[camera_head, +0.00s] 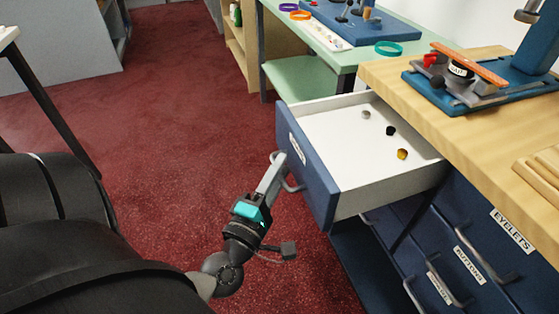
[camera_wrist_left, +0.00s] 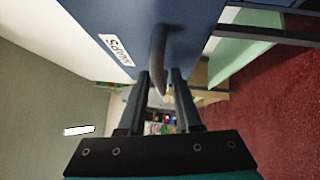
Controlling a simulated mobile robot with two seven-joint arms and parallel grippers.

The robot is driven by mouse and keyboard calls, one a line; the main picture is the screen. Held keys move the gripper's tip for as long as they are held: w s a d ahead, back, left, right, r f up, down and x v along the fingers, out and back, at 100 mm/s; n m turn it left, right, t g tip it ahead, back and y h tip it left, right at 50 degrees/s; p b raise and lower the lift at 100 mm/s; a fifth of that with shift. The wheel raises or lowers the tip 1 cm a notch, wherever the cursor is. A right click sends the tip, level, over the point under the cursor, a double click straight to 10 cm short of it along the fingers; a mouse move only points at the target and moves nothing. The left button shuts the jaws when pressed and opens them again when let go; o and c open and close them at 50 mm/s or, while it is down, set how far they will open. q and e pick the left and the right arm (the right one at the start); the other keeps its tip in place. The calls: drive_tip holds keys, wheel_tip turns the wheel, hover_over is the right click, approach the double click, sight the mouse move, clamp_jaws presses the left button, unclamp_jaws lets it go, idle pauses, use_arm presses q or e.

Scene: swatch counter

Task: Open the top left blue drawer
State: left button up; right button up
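The top left blue drawer (camera_head: 313,182) is pulled well out of the counter, showing its white inside. Its front carries a white label that seems to read "SNAPS" in the left wrist view (camera_wrist_left: 117,49). Its curved metal handle (camera_head: 291,182) also shows in the left wrist view (camera_wrist_left: 157,45). My left gripper (camera_head: 279,160) is at the drawer front. Its two fingers (camera_wrist_left: 159,80) stand on either side of the handle with little gap, and look shut on it. My right gripper is in neither view.
The drawer holds a few small pieces, one of them gold (camera_head: 402,154). Closed blue drawers (camera_head: 480,235) with handles lie below the wooden counter top (camera_head: 440,110). A green table (camera_head: 310,80) stands behind. Red carpet (camera_head: 190,120) is clear left of the drawer.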

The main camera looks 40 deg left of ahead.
use_arm(q)
drive_tip(key=shift+o, duration=0.5)
drive_tip(key=p+v, duration=0.2)
drive_tip(key=v, duration=1.3)
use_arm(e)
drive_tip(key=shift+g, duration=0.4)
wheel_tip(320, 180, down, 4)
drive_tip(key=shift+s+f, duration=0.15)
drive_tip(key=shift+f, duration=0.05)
use_arm(q)
drive_tip(key=shift+f, duration=0.1)
